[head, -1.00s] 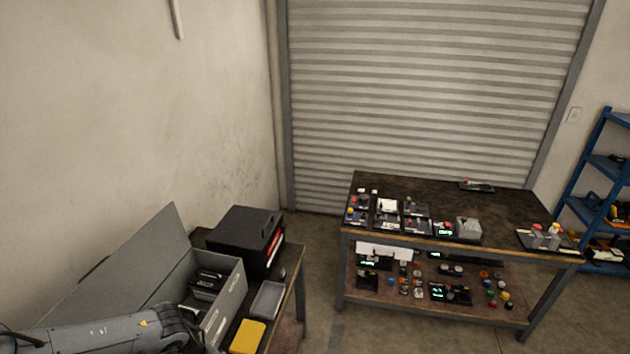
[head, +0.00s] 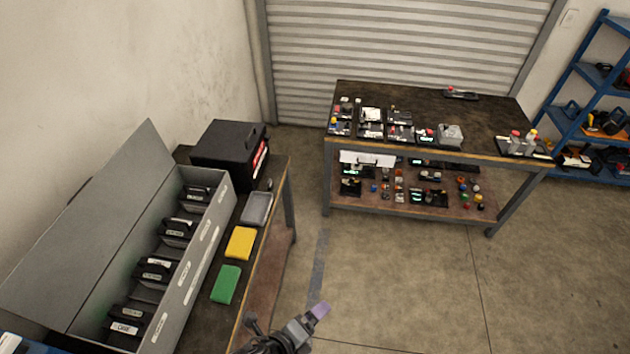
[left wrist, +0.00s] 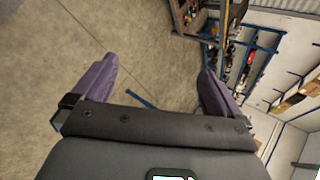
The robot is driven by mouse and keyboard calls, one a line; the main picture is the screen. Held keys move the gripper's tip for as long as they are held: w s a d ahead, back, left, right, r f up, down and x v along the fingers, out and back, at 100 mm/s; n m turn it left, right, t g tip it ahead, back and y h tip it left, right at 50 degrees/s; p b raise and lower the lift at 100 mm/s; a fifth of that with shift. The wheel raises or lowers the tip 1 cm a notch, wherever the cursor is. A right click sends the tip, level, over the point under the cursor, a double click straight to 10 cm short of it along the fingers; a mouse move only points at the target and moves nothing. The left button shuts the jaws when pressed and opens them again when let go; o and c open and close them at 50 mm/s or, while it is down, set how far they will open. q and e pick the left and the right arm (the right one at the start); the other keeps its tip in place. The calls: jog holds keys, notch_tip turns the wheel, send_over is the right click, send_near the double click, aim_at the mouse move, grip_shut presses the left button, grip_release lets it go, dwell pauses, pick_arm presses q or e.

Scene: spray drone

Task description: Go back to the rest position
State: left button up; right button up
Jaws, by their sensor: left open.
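My left gripper (head: 320,310) is at the bottom middle of the head view, seen from the side over bare floor, right of the left bench. Its fingers are purple. In the left wrist view its two fingers (left wrist: 158,85) stand wide apart with only floor between them, so it is open and empty. My right gripper is not in view.
The left bench carries a grey open-lidded case (head: 195,255) with black items, a black box (head: 222,148), a grey tray (head: 257,208), a yellow block (head: 240,243) and a green block (head: 225,284). A far workbench (head: 430,95) holds devices. Blue shelving (head: 570,110) stands right. Floor between is clear.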

pick_arm(q)
jog(key=s+a+n+g+y, duration=0.2)
jog(key=s+a+n+y, duration=0.35)
jog(key=a+n, duration=0.75)
jog(key=s+a+n+g+y, duration=0.1)
jog(key=s+a+n+y, duration=0.5)
jog(key=a, duration=1)
jog(key=s+d+n+g+h, duration=0.1)
jog(key=d+n+h, duration=0.55)
jog(key=d, duration=0.25)
notch_tip(320, 180, up, 11)
jog(key=y+p, duration=0.1)
jog(key=p, duration=0.9)
jog(key=shift+s+a+f, duration=0.15)
jog(key=shift+n, duration=0.25)
jog(key=shift+c, duration=0.3)
